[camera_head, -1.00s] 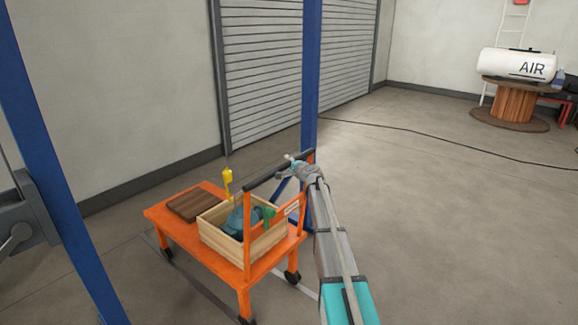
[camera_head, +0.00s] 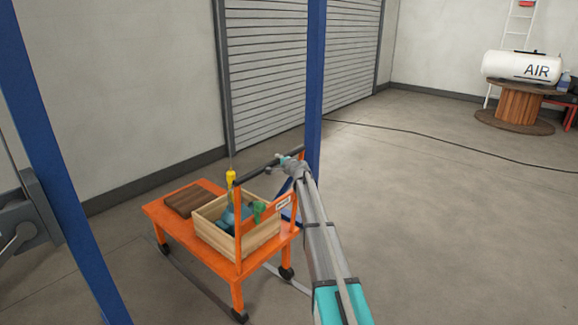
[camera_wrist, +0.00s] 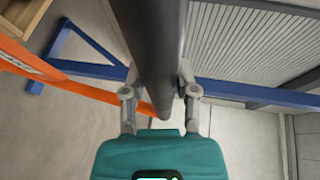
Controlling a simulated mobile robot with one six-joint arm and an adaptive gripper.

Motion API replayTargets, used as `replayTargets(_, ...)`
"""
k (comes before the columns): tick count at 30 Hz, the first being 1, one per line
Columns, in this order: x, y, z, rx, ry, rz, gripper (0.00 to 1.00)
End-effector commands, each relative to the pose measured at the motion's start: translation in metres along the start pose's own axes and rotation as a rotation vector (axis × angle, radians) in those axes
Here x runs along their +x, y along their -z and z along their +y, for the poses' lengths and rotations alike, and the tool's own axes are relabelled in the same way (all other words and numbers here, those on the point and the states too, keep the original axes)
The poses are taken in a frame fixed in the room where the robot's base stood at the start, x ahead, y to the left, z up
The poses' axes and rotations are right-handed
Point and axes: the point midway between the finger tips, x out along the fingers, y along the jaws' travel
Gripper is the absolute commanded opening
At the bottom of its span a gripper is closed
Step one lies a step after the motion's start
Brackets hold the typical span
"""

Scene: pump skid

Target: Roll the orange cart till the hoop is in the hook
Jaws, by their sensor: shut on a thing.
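The orange cart (camera_head: 223,270) stands on the floor, carrying a wooden crate (camera_head: 268,238) with a blue machine (camera_head: 226,217) and a green part (camera_head: 259,211) inside. My gripper (camera_head: 285,160) is shut on the cart's dark handle bar (camera_head: 262,169), near its right end. In the wrist view, the bar (camera_wrist: 155,45) runs between my fingers (camera_wrist: 160,85). The yellow hook (camera_head: 231,177) hangs above the crate, close beside the left handle post in the picture. Its lower end is hard to make out. I cannot clearly pick out the hoop or whether it touches the hook.
Blue posts stand left (camera_head: 58,170) and behind the handle (camera_head: 315,80); the cart passes close to the rear one. A brown board (camera_head: 192,200) lies on the cart. Dark strips (camera_head: 200,283) run along the floor beneath it. Open floor lies to the right.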

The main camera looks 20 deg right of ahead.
Motion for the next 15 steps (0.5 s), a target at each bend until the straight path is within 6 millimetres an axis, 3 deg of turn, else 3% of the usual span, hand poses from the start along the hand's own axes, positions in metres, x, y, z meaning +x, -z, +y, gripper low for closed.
replayTargets(11, 0.0019, -0.0007, 0.0008, -0.003, -0.003, 0.004, 0.00)
replayTargets(12, 0.0021, -0.0008, 0.0007, -0.003, -0.003, 0.004, 0.46)
replayTargets(15, 0.0022, -0.0009, 0.0006, -0.003, -0.003, 0.003, 0.65)
